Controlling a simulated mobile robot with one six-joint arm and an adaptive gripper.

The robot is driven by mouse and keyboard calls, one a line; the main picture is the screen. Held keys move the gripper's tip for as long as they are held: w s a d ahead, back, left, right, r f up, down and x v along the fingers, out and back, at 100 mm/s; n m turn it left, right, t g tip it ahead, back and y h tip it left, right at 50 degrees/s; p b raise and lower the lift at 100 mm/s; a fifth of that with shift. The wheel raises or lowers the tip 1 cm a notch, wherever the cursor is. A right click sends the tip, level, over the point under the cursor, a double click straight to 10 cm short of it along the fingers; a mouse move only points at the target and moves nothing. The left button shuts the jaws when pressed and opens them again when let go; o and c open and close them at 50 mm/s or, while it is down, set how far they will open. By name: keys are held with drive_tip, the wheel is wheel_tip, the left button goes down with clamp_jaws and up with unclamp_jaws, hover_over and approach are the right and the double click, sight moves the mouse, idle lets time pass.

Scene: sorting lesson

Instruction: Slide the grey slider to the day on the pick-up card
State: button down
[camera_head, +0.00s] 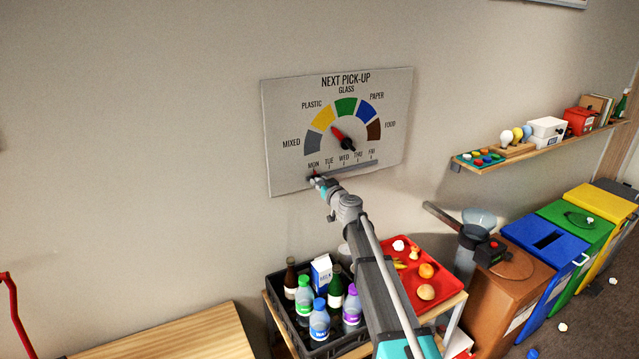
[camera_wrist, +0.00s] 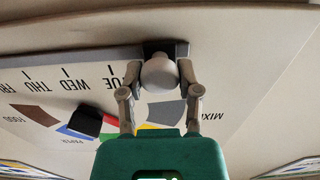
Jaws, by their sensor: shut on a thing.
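The NEXT PICK-UP board (camera_head: 290,110) hangs on the wall, with a coloured dial and a day scale from MON to FRI beneath it. The dial's red pointer (camera_head: 337,131) leans up-left towards the yellow PLASTIC sector. A grey rail (camera_head: 358,166) runs under the days. My gripper (camera_head: 319,182) is at the rail's left end, below MON, and largely covers the slider there. In the wrist view, upside down, my gripper (camera_wrist: 160,78) is shut on the slider's pale grey round knob (camera_wrist: 158,74), beyond TUE at the MON end. I cannot make out a separate pick-up card.
Below stand a dark crate (camera_head: 275,290) of bottles and a red tray (camera_head: 433,305) with food. A wall shelf (camera_head: 545,148) and several coloured bins, including a blue one (camera_head: 575,265), are to the right. The rail right of my gripper looks clear.

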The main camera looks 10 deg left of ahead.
sight(330, 173)
drive_tip(key=shift+w+d, duration=0.6)
drive_tip(key=shift+d, duration=0.25)
drive_tip(key=shift+w+d, duration=0.55)
drive_tip(key=shift+d, duration=0.3)
drive_tip(key=shift+w+d, duration=0.6)
drive_tip(key=shift+d, duration=0.25)
drive_tip(key=shift+c, duration=1.5)
unclamp_jaws()
drive_tip(key=shift+a, duration=0.1)
drive_tip(key=shift+s, duration=0.2)
drive_tip(key=v, duration=1.2)
